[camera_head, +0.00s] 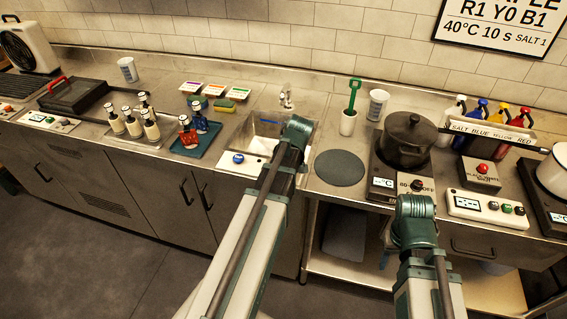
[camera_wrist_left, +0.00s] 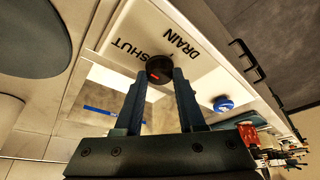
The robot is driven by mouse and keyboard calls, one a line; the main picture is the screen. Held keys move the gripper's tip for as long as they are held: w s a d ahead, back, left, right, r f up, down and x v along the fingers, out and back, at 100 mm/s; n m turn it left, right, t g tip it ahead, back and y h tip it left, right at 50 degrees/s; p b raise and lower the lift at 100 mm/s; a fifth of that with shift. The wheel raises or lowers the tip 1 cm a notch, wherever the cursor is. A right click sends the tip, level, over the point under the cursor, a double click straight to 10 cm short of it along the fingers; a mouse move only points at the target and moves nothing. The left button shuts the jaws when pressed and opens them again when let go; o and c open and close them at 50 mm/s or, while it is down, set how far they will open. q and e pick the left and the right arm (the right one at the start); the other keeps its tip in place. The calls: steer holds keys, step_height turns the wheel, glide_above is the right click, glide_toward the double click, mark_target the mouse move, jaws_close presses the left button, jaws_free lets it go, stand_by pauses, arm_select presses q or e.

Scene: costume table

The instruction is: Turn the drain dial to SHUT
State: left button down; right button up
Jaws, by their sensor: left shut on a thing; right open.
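The drain dial (camera_wrist_left: 158,68) is a round black knob with a red mark, on a white panel (camera_wrist_left: 197,20) lettered SHUT and DRAIN in the left wrist view. The red mark shows between my fingertips; I cannot tell which label it points to. My left gripper (camera_wrist_left: 159,82) is shut on the dial, one finger on each side. In the head view my left arm reaches over the sink (camera_head: 262,125) and hides its gripper and the dial. My right gripper is mostly hidden below the right arm; a small part (camera_head: 387,236) shows, low before the counter and away from the dial.
A blue button (camera_wrist_left: 222,103) sits near the dial on the same panel. A blue tray (camera_head: 197,146) with red and blue bottles stands left of the sink. A grey round mat (camera_head: 339,168) lies right of it. A dark pot (camera_head: 407,138) stands on a hotplate further right.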

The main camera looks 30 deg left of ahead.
arm_select(q)
steer(key=c, duration=0.5)
jaws_free()
steer(key=shift+r, duration=0.1)
steer(key=p+v, duration=1.2)
steer(key=v, duration=0.1)
steer(key=shift+s+d+r+p, duration=0.1)
steer(key=shift+r+p, duration=0.2)
steer(key=shift+p, duration=0.05)
